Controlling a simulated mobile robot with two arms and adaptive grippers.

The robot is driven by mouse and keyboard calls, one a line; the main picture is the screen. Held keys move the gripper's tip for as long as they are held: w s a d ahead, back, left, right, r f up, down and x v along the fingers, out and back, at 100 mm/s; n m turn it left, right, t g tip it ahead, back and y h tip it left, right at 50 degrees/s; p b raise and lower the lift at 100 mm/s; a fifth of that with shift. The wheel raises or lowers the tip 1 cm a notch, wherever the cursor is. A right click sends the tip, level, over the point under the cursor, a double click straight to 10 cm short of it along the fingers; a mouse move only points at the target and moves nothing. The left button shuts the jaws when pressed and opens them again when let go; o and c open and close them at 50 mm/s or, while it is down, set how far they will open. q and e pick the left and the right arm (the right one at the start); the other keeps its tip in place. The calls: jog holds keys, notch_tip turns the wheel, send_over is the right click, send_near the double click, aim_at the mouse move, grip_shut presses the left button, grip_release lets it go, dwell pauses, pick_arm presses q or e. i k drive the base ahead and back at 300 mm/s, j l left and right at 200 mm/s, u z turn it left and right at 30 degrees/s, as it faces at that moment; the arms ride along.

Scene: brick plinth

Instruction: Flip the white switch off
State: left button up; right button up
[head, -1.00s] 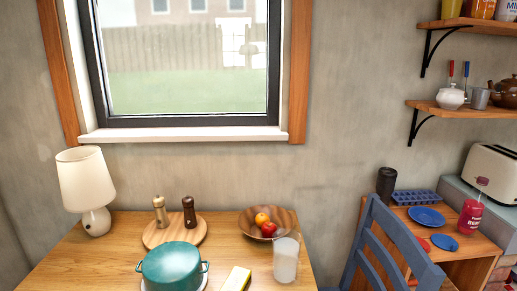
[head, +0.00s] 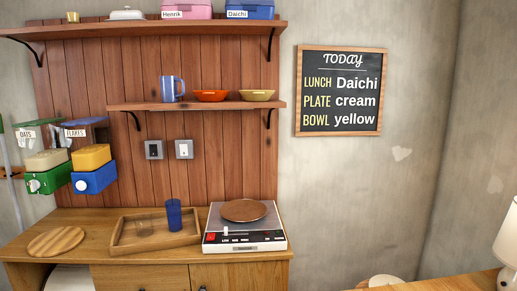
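The white switch (head: 184,149) is on the red-brown plank wall, below the lower shelf. A dark grey switch (head: 154,149) is beside it on the left, a small gap apart. Each has a small rocker or lever in its middle, too small for me to tell its position. Neither of my grippers shows in the head view.
A wooden counter (head: 150,257) stands below the switches. It bears a round board (head: 56,241), a wooden tray (head: 122,247) with a blue cup (head: 174,215), and a scale (head: 222,246) with a brown plate (head: 243,210). Dispensers (head: 91,170) hang at left; a chalkboard (head: 341,91) at right.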

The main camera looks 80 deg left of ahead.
aim_at(183, 150)
jog(key=u, duration=3.2)
jog(key=i+l+z, duration=0.1)
jog(key=i+z, duration=0.25)
jog(key=i, duration=0.25)
jog(key=i+z, duration=0.4)
jog(key=i, duration=0.2)
